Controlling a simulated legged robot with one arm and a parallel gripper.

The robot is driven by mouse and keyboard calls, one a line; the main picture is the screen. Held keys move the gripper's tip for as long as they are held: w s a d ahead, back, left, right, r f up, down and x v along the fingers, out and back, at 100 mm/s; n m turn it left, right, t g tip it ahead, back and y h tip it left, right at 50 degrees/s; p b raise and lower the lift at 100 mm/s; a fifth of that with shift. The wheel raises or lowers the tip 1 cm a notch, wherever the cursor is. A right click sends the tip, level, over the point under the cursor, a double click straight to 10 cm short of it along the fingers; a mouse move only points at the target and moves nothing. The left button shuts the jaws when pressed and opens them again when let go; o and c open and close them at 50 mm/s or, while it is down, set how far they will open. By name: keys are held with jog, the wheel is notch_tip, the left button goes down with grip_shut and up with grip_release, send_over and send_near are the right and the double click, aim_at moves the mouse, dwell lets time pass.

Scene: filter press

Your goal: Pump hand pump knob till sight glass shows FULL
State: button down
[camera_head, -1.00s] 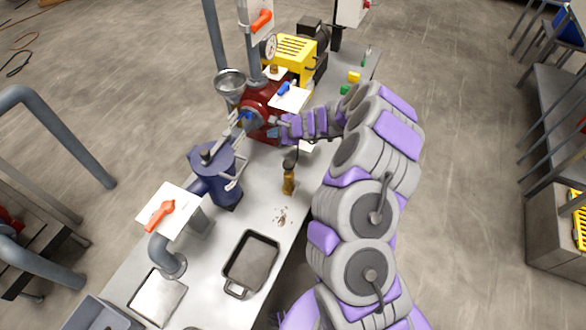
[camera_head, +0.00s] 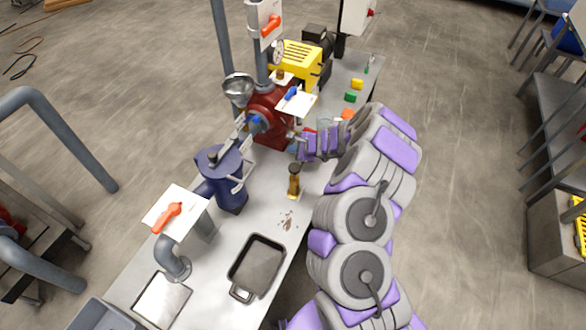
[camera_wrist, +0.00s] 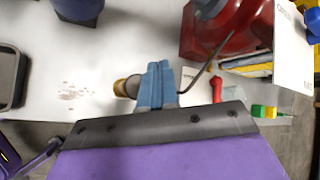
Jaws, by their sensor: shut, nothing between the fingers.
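A small brass hand pump (camera_head: 294,187) with a dark knob (camera_head: 294,169) on top stands upright on the grey bench, near its right edge. In the wrist view the brass pump (camera_wrist: 121,88) shows just left of my fingers, its dark end partly hidden behind them. My gripper (camera_head: 293,147) is beyond the knob in the head view, close to the red machine. In the wrist view my gripper (camera_wrist: 157,70) has its blue fingers together with nothing between them. Whether it touches the knob I cannot tell. I cannot make out a sight glass or its reading.
The dark red machine (camera_head: 270,128) and blue vessel (camera_head: 226,180) stand on the left side of the bench. A dark tray (camera_head: 257,264) and brown spots lie nearer. Green and yellow blocks (camera_head: 350,97) sit farther back. A red-handled item (camera_wrist: 216,88) lies right of my fingers.

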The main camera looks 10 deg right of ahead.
jog(key=b, duration=0.4)
send_over(296, 168)
jog(key=f, duration=0.6)
jog(key=shift+s+d+f, duration=0.1)
jog(key=shift+d+f, duration=0.25)
jog(key=shift+f, duration=0.05)
jog(key=shift+a+f+b, duration=0.15)
jog(key=shift+f+b, duration=0.15)
jog(key=shift+b, duration=0.15)
jog(key=shift+a+f, duration=0.15)
jog(key=shift+a, duration=0.3)
jog(key=shift+d, duration=0.45)
jog(key=shift+a, duration=0.35)
jog(key=shift+d, duration=0.25)
jog(key=shift+a, duration=0.15)
